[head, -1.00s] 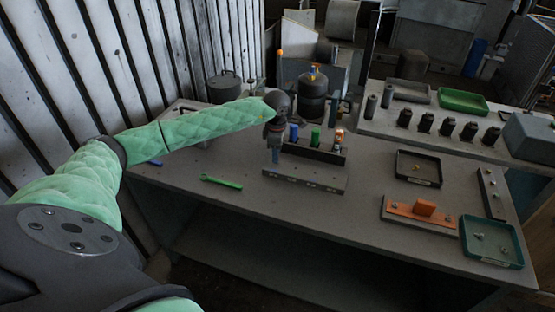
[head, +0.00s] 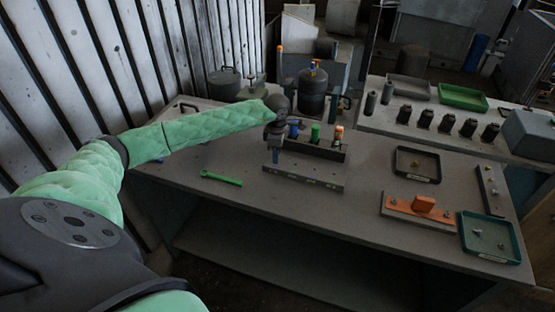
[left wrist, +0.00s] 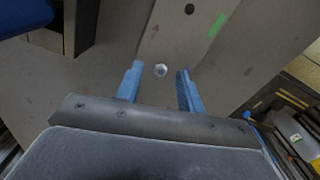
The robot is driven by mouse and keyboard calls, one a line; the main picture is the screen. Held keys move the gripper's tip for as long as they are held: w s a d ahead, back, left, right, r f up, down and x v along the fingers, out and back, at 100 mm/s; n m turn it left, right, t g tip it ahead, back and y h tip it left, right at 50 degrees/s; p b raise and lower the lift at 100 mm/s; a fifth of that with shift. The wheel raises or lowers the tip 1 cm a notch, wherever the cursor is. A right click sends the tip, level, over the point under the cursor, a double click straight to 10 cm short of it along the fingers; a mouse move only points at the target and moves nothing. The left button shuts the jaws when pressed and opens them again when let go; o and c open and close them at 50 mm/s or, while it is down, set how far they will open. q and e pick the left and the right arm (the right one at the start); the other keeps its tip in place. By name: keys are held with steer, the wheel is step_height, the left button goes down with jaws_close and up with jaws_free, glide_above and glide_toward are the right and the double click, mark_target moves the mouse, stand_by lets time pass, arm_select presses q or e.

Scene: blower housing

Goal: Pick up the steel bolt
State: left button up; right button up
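The steel bolt (left wrist: 161,70) shows in the left wrist view as a small round silver head. It sits on a grey flat bar (left wrist: 180,35) with a dark hole and a green mark. My left gripper (left wrist: 158,88) is open, with one blue finger on each side of the bolt head and visible gaps to both. In the head view my left gripper (head: 275,160) points down over the left part of a grey bar (head: 325,181) on the table, and the bolt is hidden there. My right gripper is not in view.
A rack with blue, green and orange-topped items (head: 316,134) stands right behind the gripper. A green wrench (head: 221,178) lies to the left. An orange block fixture (head: 420,210), a dark tray (head: 417,164) and a green tray with small parts (head: 490,238) lie to the right.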

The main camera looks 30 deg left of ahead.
arm_select(q)
steer(key=shift+f+b, duration=0.15)
steer(key=shift+b, duration=0.15)
stand_by(0.5)
steer(key=c, duration=0.8)
